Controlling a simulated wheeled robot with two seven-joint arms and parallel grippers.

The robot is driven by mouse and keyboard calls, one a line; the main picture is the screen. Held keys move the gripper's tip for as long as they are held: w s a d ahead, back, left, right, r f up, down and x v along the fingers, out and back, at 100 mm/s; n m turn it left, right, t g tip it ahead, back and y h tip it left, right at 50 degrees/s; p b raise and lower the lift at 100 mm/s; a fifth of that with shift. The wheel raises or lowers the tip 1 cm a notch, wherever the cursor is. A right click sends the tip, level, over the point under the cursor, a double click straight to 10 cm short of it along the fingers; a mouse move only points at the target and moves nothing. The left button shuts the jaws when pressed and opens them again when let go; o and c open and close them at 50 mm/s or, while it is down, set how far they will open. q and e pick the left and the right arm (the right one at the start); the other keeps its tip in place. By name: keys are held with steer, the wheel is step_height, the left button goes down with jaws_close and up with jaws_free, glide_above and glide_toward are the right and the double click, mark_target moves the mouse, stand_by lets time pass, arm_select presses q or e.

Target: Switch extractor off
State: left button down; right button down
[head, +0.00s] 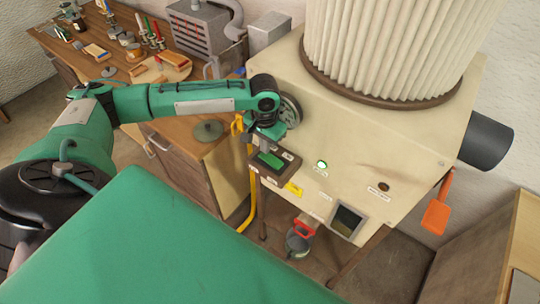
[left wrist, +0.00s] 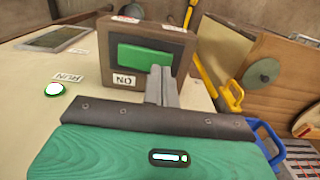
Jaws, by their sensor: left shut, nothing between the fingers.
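The extractor (head: 390,140) is a cream cabinet with a pleated filter on top. A dark switch box on its front carries a green switch plate (head: 270,159), which also shows in the left wrist view (left wrist: 144,56) beside an "ON" label. A "RUN" lamp (head: 321,165) glows green; it also glows in the left wrist view (left wrist: 54,89). My left gripper (head: 266,147) is shut and empty, its fingertips (left wrist: 161,76) close to the green plate. I cannot tell whether they touch it. My right gripper is not in view.
A yellow pipe (head: 253,205) runs down left of the cabinet. An orange scoop (head: 437,204) hangs at its right side. A wooden workbench (head: 135,90) with tools stands at the back left. A dark window panel (head: 347,221) is low on the cabinet.

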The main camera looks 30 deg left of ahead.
arm_select(q)
steer(key=shift+f, duration=0.35)
steer(key=shift+f, duration=0.65)
stand_by(0.4)
steer(key=shift+r+p, duration=0.35)
steer(key=shift+r, duration=3.15)
